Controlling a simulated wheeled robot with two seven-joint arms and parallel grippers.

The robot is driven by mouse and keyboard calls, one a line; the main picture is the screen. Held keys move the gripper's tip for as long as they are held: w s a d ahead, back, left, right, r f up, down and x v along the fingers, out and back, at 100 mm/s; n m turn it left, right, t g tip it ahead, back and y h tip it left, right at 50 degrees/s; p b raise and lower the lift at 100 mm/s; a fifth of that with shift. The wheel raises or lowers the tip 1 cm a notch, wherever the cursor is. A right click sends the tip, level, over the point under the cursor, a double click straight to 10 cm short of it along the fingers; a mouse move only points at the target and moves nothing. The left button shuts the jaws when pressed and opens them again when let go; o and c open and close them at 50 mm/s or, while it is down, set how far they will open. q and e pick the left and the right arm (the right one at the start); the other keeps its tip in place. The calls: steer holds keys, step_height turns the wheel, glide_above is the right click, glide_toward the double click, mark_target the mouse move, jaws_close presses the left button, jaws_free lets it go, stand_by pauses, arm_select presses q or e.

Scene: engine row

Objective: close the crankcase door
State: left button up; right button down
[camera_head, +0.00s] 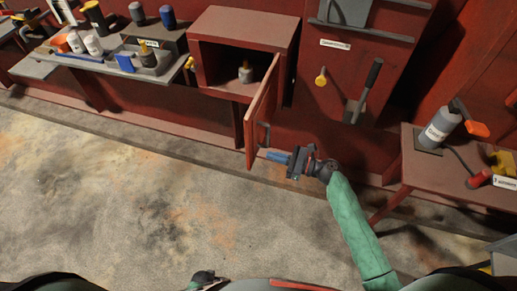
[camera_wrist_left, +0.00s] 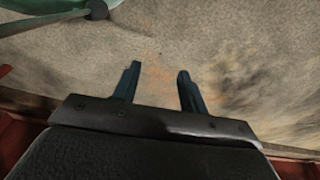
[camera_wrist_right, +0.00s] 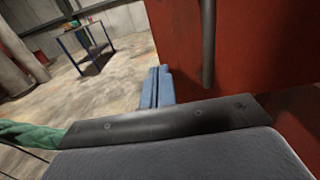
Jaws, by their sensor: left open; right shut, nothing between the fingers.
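The red crankcase door (camera_head: 262,105) stands swung open from a red box (camera_head: 245,22), hinged at the box's right side. Its dark bar handle (camera_head: 264,133) is low on the outer face. In the right wrist view the door (camera_wrist_right: 240,45) fills the right side, with the handle (camera_wrist_right: 208,40) standing upright before it. My right gripper (camera_head: 269,155) is shut and empty, just below and right of the handle. Its blue fingers (camera_wrist_right: 158,75) lie together left of the handle; contact cannot be told. My left gripper (camera_wrist_left: 157,75) is open and empty above the floor.
Inside the box stands a small bottle (camera_head: 245,72). A shelf with bottles and cups (camera_head: 95,62) is at the left. A lever (camera_head: 365,90) and yellow knob (camera_head: 321,78) are on the panel right of the door. A side table (camera_head: 465,175) stands right. Open floor lies in front.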

mark_target(250, 149)
steer(key=p+x, duration=0.1)
steer(key=x, duration=0.3)
steer(key=shift+r+p, duration=0.15)
steer(key=shift+p, duration=0.25)
arm_select(q)
steer(key=s+a+f, duration=0.2)
steer(key=s+f, duration=0.1)
steer(key=f, duration=0.2)
steer(key=shift+a+p, duration=0.35)
steer(key=shift+p, duration=0.05)
arm_select(e)
steer(key=shift+x, duration=0.95)
arm_select(q)
steer(key=shift+s+f, duration=0.1)
arm_select(e)
steer(key=shift+f, duration=0.2)
steer(key=shift+a, duration=0.15)
